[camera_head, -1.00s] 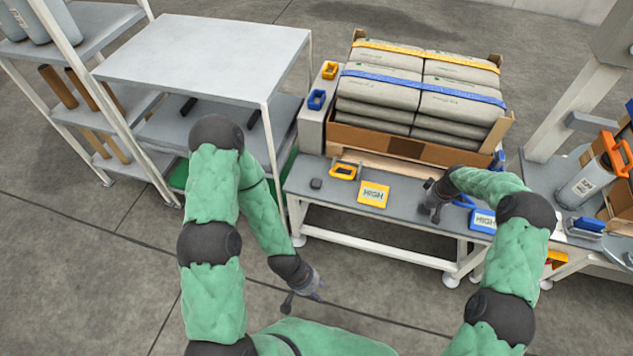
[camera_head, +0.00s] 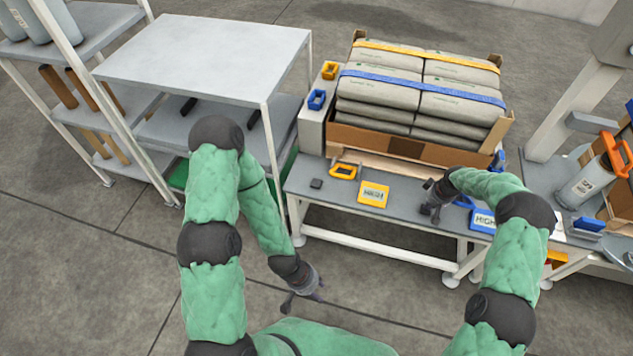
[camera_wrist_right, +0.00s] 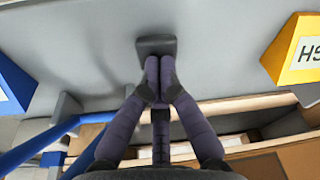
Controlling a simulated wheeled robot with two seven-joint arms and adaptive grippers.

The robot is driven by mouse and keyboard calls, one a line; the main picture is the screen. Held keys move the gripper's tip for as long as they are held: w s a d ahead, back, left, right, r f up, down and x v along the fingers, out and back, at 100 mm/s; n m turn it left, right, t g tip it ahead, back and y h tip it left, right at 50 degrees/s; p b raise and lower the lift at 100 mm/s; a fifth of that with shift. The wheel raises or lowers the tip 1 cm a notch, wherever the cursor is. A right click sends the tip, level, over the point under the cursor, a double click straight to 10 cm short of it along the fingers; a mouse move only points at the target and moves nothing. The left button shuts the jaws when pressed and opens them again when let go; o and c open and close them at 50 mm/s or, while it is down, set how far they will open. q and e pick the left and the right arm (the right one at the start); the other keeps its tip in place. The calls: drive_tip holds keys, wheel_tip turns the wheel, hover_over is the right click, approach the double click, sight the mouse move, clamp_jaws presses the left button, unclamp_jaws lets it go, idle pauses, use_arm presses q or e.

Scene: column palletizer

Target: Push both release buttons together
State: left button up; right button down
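Another dark button (camera_wrist_right: 156,45) shows in the right wrist view, between the blue sign and the yellow sign. My right gripper (camera_wrist_right: 158,80) has its fingers together, with the tips at the near edge of this button; whether they touch it I cannot tell. In the head view the right gripper (camera_head: 432,207) hides that button. My left gripper (camera_head: 303,300) hangs low over the floor in front of the bench, fingers spread and empty, well away from the left button.
The bench (camera_head: 340,212) carries a yellow sign (camera_head: 373,194), a blue sign (camera_head: 483,220) and a yellow handle (camera_head: 343,171). Behind stands a carton of strapped sacks (camera_head: 420,95). A grey shelf table (camera_head: 205,55) stands left; floor in front is clear.

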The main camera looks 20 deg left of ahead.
drive_tip(key=shift+r, duration=0.15)
use_arm(q)
wheel_tip(320, 180, up, 4)
drive_tip(key=p, duration=0.3)
drive_tip(key=shift+f, duration=0.25)
use_arm(e)
wheel_tip(320, 180, up, 7)
idle(0.4)
idle(0.4)
drive_tip(key=s+a+f+m+y+p, duration=0.1)
drive_tip(key=s+a+f+m, duration=0.2)
drive_tip(key=s, duration=0.6)
drive_tip(key=s+a+f+y+p, duration=0.1)
drive_tip(key=s+a+f+p, duration=0.1)
drive_tip(key=s+a, duration=0.45)
use_arm(q)
wheel_tip(320, 180, up, 4)
drive_tip(key=shift+f+p, duration=0.1)
drive_tip(key=shift+p, duration=0.6)
use_arm(e)
drive_tip(key=s+a+r+m, duration=0.1)
drive_tip(key=s+m, duration=0.1)
drive_tip(key=s, duration=1)
drive_tip(key=s+r+m+g+y, duration=0.1)
drive_tip(key=s+r+m, duration=0.1)
drive_tip(key=s, duration=1)
drive_tip(key=shift+a+r+m+g, duration=0.15)
drive_tip(key=shift+a+m+g, duration=0.2)
drive_tip(key=shift+m, duration=0.35)
